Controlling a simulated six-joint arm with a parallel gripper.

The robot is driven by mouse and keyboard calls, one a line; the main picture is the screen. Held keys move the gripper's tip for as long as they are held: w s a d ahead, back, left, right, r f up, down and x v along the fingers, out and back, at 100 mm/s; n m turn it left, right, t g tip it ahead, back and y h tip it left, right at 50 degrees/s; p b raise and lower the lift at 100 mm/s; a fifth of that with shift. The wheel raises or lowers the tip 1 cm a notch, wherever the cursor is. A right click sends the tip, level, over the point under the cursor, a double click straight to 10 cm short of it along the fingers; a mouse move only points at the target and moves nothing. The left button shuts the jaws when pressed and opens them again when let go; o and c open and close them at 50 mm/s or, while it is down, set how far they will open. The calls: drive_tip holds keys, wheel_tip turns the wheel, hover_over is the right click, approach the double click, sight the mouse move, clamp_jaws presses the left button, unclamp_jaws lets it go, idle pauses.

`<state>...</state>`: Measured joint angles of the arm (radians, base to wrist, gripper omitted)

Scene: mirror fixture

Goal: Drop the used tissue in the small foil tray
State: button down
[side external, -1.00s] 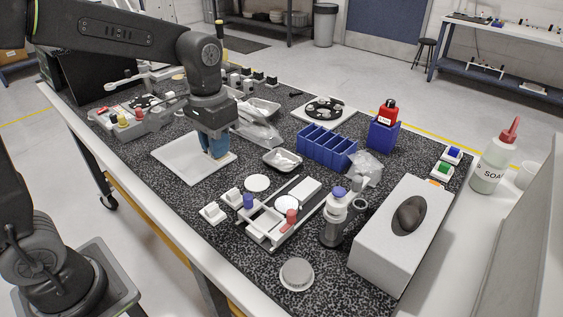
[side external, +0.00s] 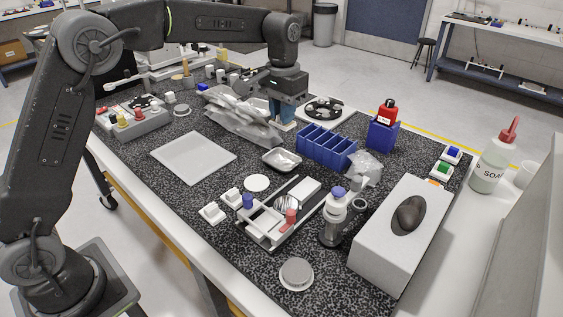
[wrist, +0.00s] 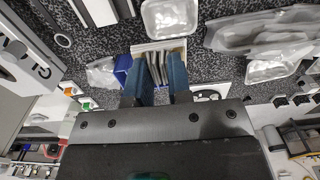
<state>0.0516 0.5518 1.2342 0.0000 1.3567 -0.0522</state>
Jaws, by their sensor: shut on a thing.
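My gripper (side external: 284,122) is at the back of the bench, behind the blue compartment bin, shut on a pale thing with grey folds or slats (wrist: 165,52). The fingers hide much of it, and I cannot tell whether it is the used tissue. A small foil tray (side external: 281,160) sits empty in front of the gripper, left of the bin; it also shows in the wrist view (wrist: 170,18). A second foil tray (wrist: 270,70) shows in the wrist view. A crumpled, translucent thing (side external: 363,167) lies at the bin's right end.
The blue bin (side external: 327,147) stands between the gripper and the crumpled thing. Silvery bags (side external: 240,118) lie left of the gripper. A flat white tray (side external: 194,157) is empty.

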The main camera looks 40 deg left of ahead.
drive_tip(key=shift+w+d+f, duration=0.15)
drive_tip(key=shift+w+f, duration=0.1)
drive_tip(key=shift+w, duration=0.45)
drive_tip(key=shift+f, duration=2.95)
drive_tip(key=c, duration=1)
unclamp_jaws()
drive_tip(key=shift+r, duration=0.15)
wheel_tip(320, 180, up, 14)
drive_tip(key=shift+f, duration=0.2)
